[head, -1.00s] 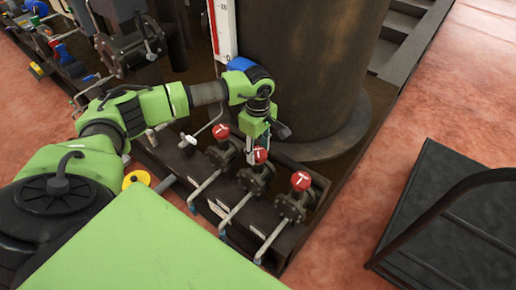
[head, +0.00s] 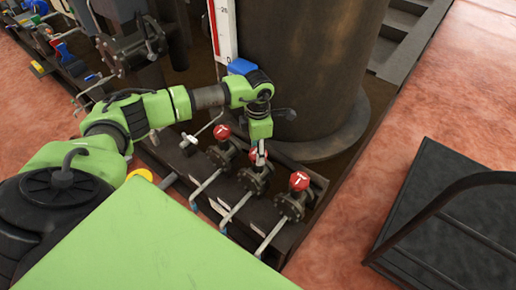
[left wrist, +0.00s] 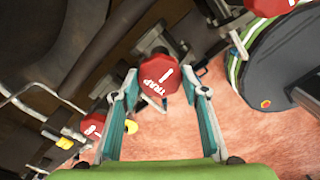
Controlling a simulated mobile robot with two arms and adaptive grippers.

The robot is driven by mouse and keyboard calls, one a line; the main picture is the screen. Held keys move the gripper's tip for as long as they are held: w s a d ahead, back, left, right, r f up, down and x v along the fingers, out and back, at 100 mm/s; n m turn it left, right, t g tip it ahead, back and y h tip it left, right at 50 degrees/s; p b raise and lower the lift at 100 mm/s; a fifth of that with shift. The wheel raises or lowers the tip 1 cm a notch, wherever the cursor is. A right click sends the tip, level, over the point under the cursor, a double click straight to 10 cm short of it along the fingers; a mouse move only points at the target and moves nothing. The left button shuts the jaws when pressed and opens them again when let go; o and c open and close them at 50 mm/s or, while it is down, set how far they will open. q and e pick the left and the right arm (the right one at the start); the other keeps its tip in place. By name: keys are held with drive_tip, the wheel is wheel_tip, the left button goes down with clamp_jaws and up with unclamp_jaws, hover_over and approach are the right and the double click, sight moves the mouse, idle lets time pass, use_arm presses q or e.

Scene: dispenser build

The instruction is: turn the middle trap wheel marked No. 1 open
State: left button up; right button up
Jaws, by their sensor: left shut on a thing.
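The middle trap wheel (head: 258,152) is red, on a dark flanged valve between two similar ones. In the left wrist view the wheel (left wrist: 158,79) shows a white "TRAP" and "1". My left gripper (head: 260,150) comes down on it from above, its fingers on opposite sides of the rim. The left wrist view shows my left gripper (left wrist: 161,84) shut on the wheel. In the head view the gripper partly hides it. My right gripper is not in view.
Red wheels stand close on both sides, one at left (head: 222,132) and one at right (head: 299,181). A large dark tank (head: 310,70) rises behind. Pale pipes (head: 235,210) run forward from the valves. A black cart (head: 450,210) stands on the floor at right.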

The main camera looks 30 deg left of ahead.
use_arm(q)
drive_tip(key=shift+n+p, duration=0.3)
drive_tip(key=shift+n, duration=0.9)
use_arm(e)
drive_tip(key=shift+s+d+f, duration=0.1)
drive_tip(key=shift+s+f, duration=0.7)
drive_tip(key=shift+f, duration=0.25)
use_arm(q)
drive_tip(key=o, duration=1.1)
drive_tip(key=shift+o, duration=0.2)
drive_tip(key=shift+r, duration=0.15)
wheel_tip(320, 180, up, 12)
